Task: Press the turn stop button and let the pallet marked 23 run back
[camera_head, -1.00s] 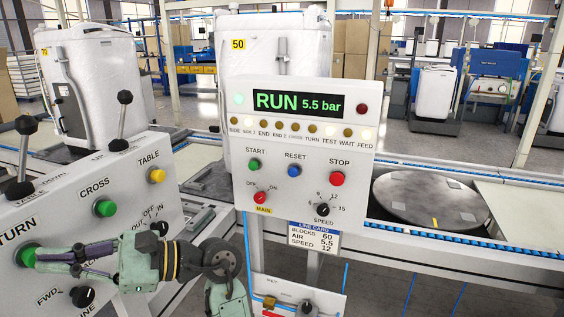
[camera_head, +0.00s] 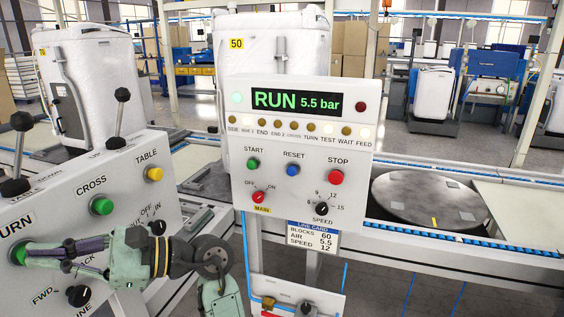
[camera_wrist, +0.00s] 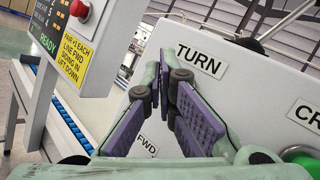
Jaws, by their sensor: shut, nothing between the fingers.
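The green button under the TURN label (camera_head: 16,225) sits at the left edge of the control panel (camera_head: 70,245) in the head view. It is partly visible (camera_head: 18,256). My gripper (camera_head: 28,247) is shut and empty, with its fingertips over or against this button; I cannot tell whether it is pressed. In the wrist view the fingers (camera_wrist: 168,85) point at the panel below the TURN label (camera_wrist: 201,60) and hide the button. No pallet marked 23 is readable. A grey round turntable (camera_head: 410,200) lies on the line at the right.
The line stand (camera_head: 300,190) shows RUN 5.5 bar and carries a red STOP button (camera_head: 336,177). Black levers (camera_head: 122,115) rise from the panel. A green CROSS button (camera_head: 101,206) is to the right of my fingers. A white unit marked 50 (camera_head: 280,90) stands behind.

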